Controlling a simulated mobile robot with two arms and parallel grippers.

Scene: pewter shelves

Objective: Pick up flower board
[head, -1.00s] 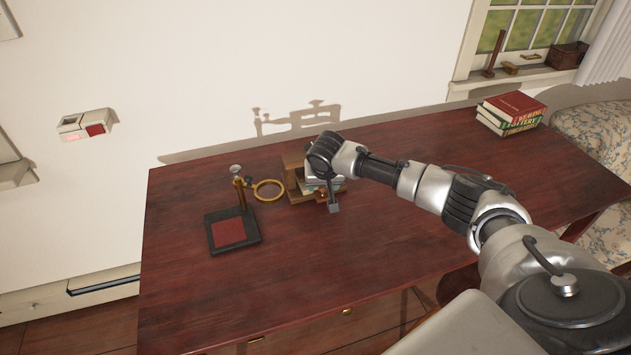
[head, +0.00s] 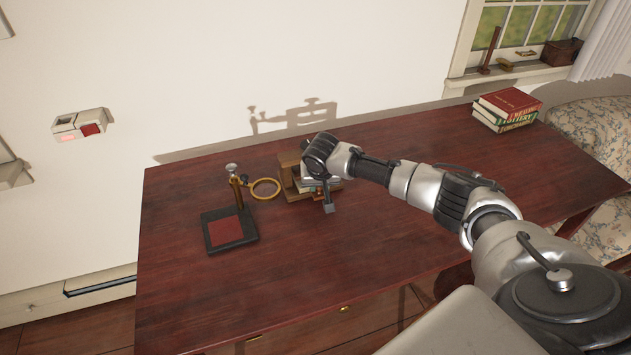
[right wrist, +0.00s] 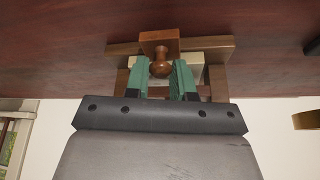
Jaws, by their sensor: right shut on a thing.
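A small brown square wooden board (right wrist: 159,38) with a rounded knob shows in the right wrist view. I take it for the flower board; no flower face is visible. My right gripper (right wrist: 160,75), with green finger pads, is shut on its knob. The board is in front of a wooden stand (right wrist: 122,47), and I cannot tell whether they touch. In the head view, my right wrist hides most of the gripper and board beside the small wooden stand (head: 287,172). My left gripper is not in view.
A magnifier on a brass post with a ring (head: 266,188) and a dark base with a red pad (head: 226,231) stands left of the stand. Stacked books (head: 508,106) lie at the table's far right. The table's front and middle (head: 400,240) are clear.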

